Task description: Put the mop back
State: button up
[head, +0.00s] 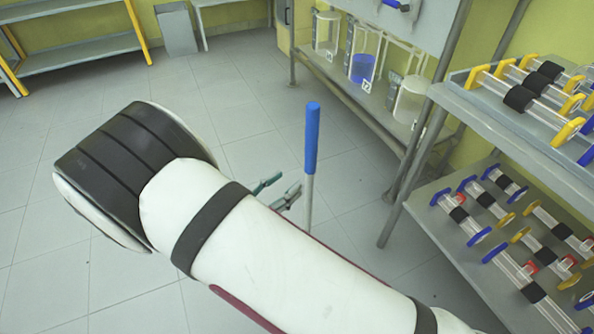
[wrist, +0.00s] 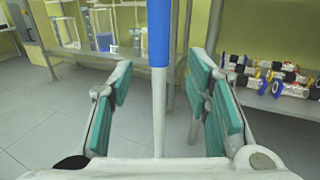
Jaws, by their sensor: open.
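The mop shows as an upright pole with a blue grip (head: 312,137) and a pale lower shaft, just beyond my arm in the head view. Its lower end and head are hidden. In the wrist view the blue grip (wrist: 159,33) and pale shaft (wrist: 159,110) stand between the fingers of my gripper (wrist: 162,95). The gripper is open, with teal pads apart on both sides of the shaft and a gap on each side. In the head view my gripper (head: 279,192) is mostly hidden behind my white arm, with its fingertips beside the pole.
A metal rack (head: 437,95) with glass tubes on two shelves stands at the right. A bench (head: 355,95) with glass vessels, one holding blue liquid (head: 362,68), stands at the back. Shelving (head: 80,50) and a grey bin (head: 176,30) are at back left. The tiled floor (head: 250,110) is clear at left.

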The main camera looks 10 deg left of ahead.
jog(key=shift+v, duration=1.2)
jog(key=d+r+m+g+h, duration=0.3)
jog(key=d+r+m+g, duration=0.75)
jog(key=d+r, duration=0.6)
jog(key=s+d+r+m+g+y, duration=0.25)
jog(key=s+d+m, duration=0.2)
jog(key=d, duration=0.25)
jog(key=s+d+r+m+g+y, duration=0.25)
jog(key=s+d+r+m, duration=0.2)
jog(key=d, duration=0.25)
jog(key=s+m+y, duration=0.8)
jog(key=s+m, duration=0.1)
jog(key=s, duration=0.9)
jog(key=shift+s+d+r+m+t, duration=0.3)
jog(key=shift+s+m+t, duration=0.05)
jog(key=shift+s+t, duration=0.1)
